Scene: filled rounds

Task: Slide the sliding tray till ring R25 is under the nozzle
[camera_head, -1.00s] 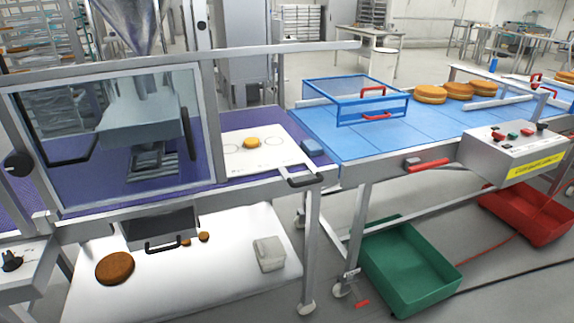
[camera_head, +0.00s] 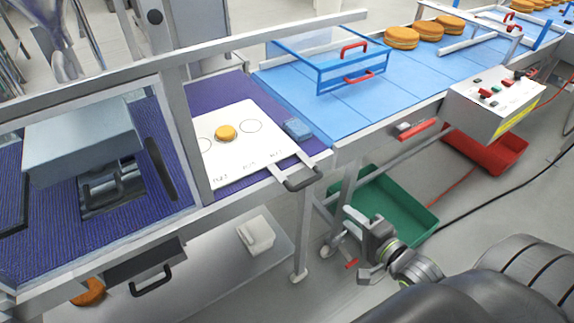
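The sliding tray (camera_head: 235,165) is a white plate with a dark handle (camera_head: 300,180) at its front right corner. It lies on the purple belt to the right of the guard frame post. Ring outlines show on it, with small labels along the front edge that are hard to read. An orange-brown round (camera_head: 225,132) sits at the middle ring. The filling machine's grey housing (camera_head: 85,140) is behind the clear guard at left; the nozzle tip is not clearly visible. My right gripper (camera_head: 360,247) is below and right of the handle, apart from it, fingers spread and empty. My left gripper is not in view.
A blue block (camera_head: 298,128) lies by the tray's right edge. A blue guard frame (camera_head: 322,72) stands over the blue belt. The control box (camera_head: 495,100) is at right. A green crate (camera_head: 400,205) and a red crate (camera_head: 487,150) are on the floor.

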